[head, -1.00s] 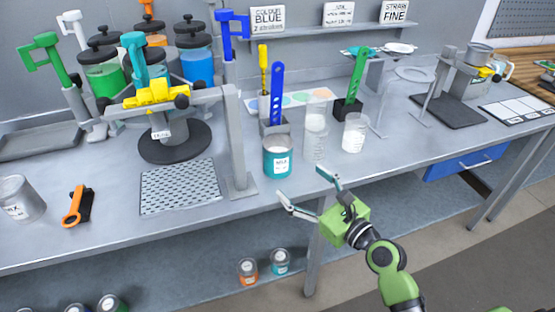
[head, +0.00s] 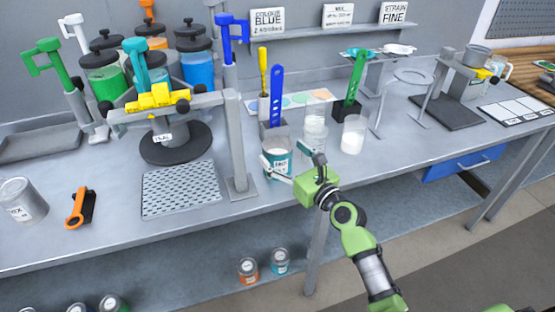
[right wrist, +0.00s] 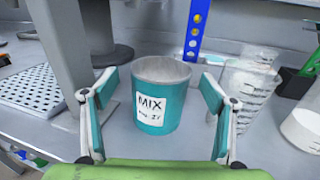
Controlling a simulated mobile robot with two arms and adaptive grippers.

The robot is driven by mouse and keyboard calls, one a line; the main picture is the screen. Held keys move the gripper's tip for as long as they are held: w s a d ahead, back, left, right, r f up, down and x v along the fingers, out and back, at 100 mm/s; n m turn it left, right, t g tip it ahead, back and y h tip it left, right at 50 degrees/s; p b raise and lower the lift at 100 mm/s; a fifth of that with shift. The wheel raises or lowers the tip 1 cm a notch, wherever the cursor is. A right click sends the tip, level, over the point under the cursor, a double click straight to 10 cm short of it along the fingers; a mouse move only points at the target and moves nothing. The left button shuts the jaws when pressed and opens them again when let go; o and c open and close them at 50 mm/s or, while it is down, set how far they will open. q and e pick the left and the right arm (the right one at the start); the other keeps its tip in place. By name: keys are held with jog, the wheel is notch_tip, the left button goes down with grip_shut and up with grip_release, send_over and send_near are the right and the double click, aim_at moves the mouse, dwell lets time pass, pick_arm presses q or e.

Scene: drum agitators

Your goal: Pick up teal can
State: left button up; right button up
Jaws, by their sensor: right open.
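The teal can (head: 279,160) with a white "MIX" label stands upright near the front edge of the bench. In the right wrist view the teal can (right wrist: 163,112) is in the middle, between the two fingers, with its rim and open top showing. My right gripper (head: 282,154) is open around the can's near side. In the right wrist view the fingers of the right gripper (right wrist: 158,84) stand left and right of the can, with a gap on each side. My left gripper does not show.
A grey post (head: 236,145) stands left of the can. A smaller teal-labelled can (head: 280,261) sits on the lower shelf. The bench front edge is clear.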

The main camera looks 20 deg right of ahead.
aim_at(270, 138)
jog(key=shift+x, duration=1.55)
jog(key=shift+d, duration=0.1)
jog(key=c, duration=1.5)
jog(key=shift+r, duration=0.25)
jog(key=shift+r+p, duration=0.7)
jog(key=shift+r, duration=0.65)
jog(key=shift+s+r, duration=0.2)
jog(key=shift+r, duration=0.1)
jog(key=s+d+r, duration=0.5)
jog(key=s+r, duration=0.4)
jog(key=s, duration=0.3)
jog(key=shift+s+p, duration=0.4)
jog(key=shift+p, duration=0.05)
